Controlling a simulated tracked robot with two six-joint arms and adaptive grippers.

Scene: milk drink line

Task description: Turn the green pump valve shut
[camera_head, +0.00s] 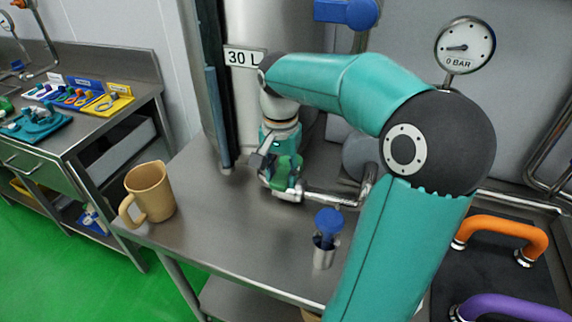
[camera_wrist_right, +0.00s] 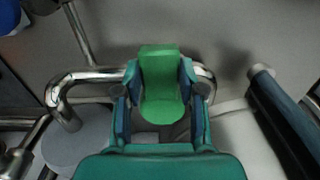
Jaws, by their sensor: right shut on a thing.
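The green pump valve (camera_wrist_right: 160,80) is a green handle on a steel pipe. In the right wrist view it sits between the two fingers of my right gripper (camera_wrist_right: 160,92), which touch it on both sides. In the head view my right arm reaches over the table, and the right gripper (camera_head: 279,165) is at the green valve (camera_head: 287,170), in front of the tall steel tank (camera_head: 248,100). The gripper hides part of the valve. My left gripper is not in view.
A tan jug (camera_head: 151,190) stands at the table's left edge. A gauge (camera_head: 465,45) reads about 0 bar.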

